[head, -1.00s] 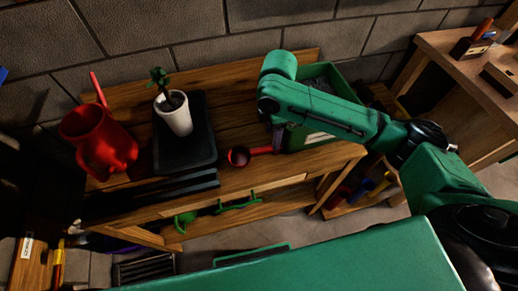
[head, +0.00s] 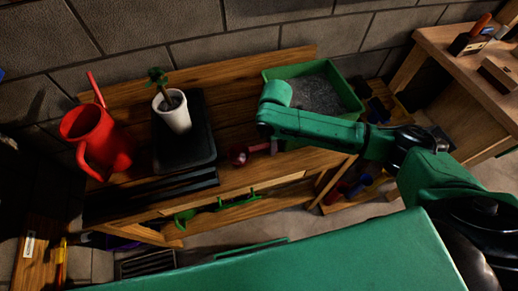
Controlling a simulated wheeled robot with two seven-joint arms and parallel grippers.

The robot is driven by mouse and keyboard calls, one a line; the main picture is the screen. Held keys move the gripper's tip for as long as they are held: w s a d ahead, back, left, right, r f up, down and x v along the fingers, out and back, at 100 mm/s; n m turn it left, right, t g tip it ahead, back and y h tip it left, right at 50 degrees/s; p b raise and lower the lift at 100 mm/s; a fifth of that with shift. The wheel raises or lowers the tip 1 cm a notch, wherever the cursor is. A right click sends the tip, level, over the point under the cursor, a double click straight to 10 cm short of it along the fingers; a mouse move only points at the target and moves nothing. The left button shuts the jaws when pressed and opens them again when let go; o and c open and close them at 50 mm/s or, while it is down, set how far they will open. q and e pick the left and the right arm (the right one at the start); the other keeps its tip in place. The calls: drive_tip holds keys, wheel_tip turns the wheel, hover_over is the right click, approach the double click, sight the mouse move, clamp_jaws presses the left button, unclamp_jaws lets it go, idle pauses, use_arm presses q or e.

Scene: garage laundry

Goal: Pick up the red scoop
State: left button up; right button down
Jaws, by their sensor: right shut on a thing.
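The red scoop (head: 238,155) is at the front of the wooden bench, right of the black tray. Its bowl is at the left and its handle runs right to my right gripper (head: 274,146). The right gripper is shut on the scoop's handle; the green wrist above partly hides the fingers. I cannot tell whether the scoop touches the bench top. My left gripper is not in view.
A black tray (head: 196,150) with a white potted plant (head: 174,115) stands left of the scoop. A red watering can (head: 92,140) is farther left. A green bin of grey grit (head: 350,98) is close on the right. A brick wall backs the bench.

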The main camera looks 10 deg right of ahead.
wheel_tip(320, 180, up, 20)
idle(0.5)
idle(0.3)
